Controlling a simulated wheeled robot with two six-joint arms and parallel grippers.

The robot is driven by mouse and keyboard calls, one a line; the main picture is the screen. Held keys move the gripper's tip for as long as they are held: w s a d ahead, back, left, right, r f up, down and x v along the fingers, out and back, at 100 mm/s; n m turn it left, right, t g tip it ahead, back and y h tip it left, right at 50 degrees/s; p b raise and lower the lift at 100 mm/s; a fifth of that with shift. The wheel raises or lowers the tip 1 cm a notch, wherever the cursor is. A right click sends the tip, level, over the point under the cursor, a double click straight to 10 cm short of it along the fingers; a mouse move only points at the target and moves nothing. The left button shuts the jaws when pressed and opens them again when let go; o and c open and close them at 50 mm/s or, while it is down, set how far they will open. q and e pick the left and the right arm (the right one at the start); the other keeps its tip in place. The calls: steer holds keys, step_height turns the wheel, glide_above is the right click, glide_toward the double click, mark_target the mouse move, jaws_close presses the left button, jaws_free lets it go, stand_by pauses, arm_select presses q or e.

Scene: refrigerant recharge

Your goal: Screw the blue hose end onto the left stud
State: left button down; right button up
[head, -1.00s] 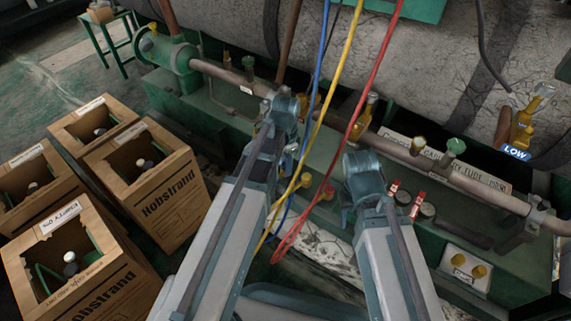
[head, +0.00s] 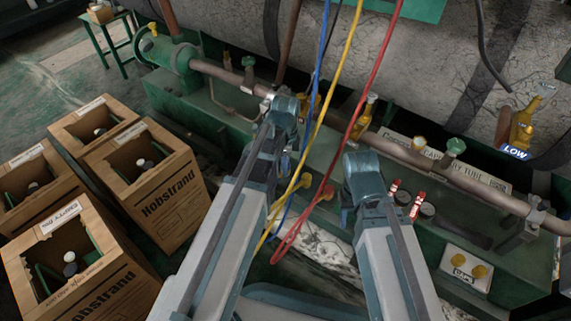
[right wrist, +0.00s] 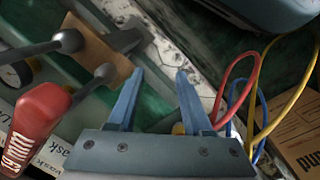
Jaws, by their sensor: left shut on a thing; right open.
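My left gripper (head: 284,168) is shut beside the hanging hoses, its fingers mostly hidden behind its own wrist. The blue hose (head: 323,60) drops from the top to that gripper. Its end cannot be made out, so I cannot tell how it sits in the jaws. I cannot tell which part is the left stud. My right gripper (right wrist: 159,74) is open and empty in the right wrist view.
The yellow hose (head: 338,80) and red hose (head: 372,90) hang between my arms and loop low. A pipe (head: 400,152) crosses the green machine base. A plate with two yellow knobs (head: 461,264) is at right. Cardboard boxes (head: 170,200) stand at left.

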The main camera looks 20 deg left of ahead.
arm_select(q)
steer(key=m, duration=0.3)
steer(key=shift+m, duration=0.4)
steer(key=m, duration=0.3)
steer(key=shift+c, duration=2.2)
jaws_free()
step_height(320, 180, up, 14)
steer(key=p, duration=1.3)
steer(key=shift+f+p, duration=0.15)
steer(key=shift+p, duration=0.2)
